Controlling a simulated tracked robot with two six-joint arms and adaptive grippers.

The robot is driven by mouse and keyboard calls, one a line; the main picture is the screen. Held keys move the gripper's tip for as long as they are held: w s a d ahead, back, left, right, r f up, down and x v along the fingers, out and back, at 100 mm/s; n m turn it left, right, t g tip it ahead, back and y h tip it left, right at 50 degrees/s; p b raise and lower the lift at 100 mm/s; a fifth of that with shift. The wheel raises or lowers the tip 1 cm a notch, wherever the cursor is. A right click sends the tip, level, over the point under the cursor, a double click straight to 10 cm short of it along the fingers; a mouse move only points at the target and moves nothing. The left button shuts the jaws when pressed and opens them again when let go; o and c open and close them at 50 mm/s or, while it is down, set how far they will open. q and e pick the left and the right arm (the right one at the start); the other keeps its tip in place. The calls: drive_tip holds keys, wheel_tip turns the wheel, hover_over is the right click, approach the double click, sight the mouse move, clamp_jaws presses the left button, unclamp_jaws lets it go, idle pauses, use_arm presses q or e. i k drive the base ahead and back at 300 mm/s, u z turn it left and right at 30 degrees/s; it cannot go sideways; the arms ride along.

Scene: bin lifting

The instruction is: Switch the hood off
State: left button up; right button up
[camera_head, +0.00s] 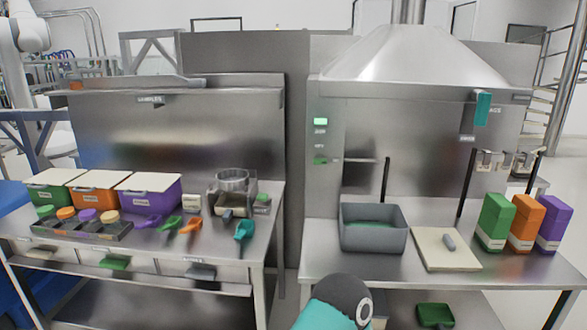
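The metal hood (415,62) hangs above the right bench, with a duct rising from its top. A small panel on the steel wall left of the hood's work area has a lit green display (320,121) and a smaller green element (320,161) below it; its lettering is too small to read. A teal block (482,108) hangs at the hood's right front edge. Neither gripper is in view. A teal and dark grey rounded part, likely one of my arm links, shows at the bottom centre.
The right bench (325,262) holds a grey bin (374,240), a pale board (440,262) and green (493,222), orange (525,224) and purple (553,226) boxes. The left bench (262,222) holds lidded bins, jars, scoops and a scale-like device (232,195). A gap separates the benches.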

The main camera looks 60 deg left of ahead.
sight(318, 160)
drive_tip(key=u, duration=0.2)
drive_tip(key=k, duration=0.3)
drive_tip(key=z, duration=0.75)
drive_tip(key=i, duration=0.15)
drive_tip(key=u, duration=2.8)
drive_tip(key=i, duration=1)
drive_tip(key=z, duration=0.2)
drive_tip(key=k, duration=0.95)
drive_tip(key=u, duration=0.15)
drive_tip(key=i, duration=0.95)
